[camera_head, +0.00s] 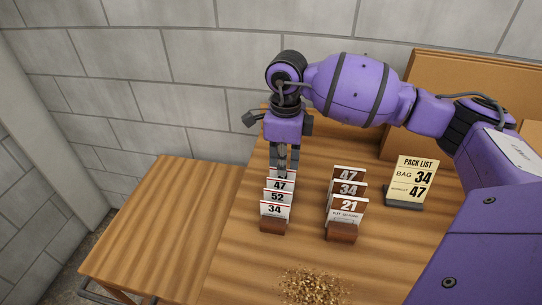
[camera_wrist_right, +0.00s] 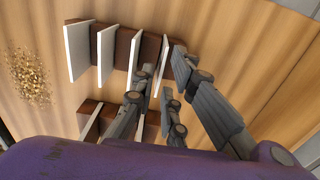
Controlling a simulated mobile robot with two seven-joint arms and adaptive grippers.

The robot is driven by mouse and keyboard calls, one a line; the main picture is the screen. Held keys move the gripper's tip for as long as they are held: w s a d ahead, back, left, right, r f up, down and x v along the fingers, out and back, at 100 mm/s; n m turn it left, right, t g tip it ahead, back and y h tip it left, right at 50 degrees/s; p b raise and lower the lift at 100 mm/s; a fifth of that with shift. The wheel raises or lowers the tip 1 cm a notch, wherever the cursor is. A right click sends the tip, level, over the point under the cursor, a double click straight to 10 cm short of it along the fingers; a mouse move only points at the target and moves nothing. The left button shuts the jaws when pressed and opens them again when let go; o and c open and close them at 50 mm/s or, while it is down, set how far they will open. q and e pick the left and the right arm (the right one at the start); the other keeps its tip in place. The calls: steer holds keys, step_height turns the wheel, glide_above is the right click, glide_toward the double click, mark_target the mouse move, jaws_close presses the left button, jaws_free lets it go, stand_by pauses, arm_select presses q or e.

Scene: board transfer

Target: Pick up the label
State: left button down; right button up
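In the head view, white labels stand in a row in the left wooden holder (camera_head: 273,226). From the front they read 34 (camera_head: 274,210), 52 (camera_head: 277,197) and 47 (camera_head: 279,186). A rear label is mostly hidden by my right gripper (camera_head: 284,160), so its number cannot be read. My right gripper points down at the rear of this row. In the right wrist view its fingers (camera_wrist_right: 157,78) are apart, one on each side of the rear label (camera_wrist_right: 161,66). Contact cannot be told. My left gripper is not in view.
A right holder (camera_head: 341,233) carries labels 47, 34 and 21. A pack list sign (camera_head: 414,181) showing BAG 34 and a 47 line stands farther right. A pile of small grains (camera_head: 313,286) lies in front. The left wooden surface (camera_head: 160,220) is clear.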

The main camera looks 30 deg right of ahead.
step_height(320, 180, down, 4)
steer(key=shift+f, duration=0.15)
jaws_close()
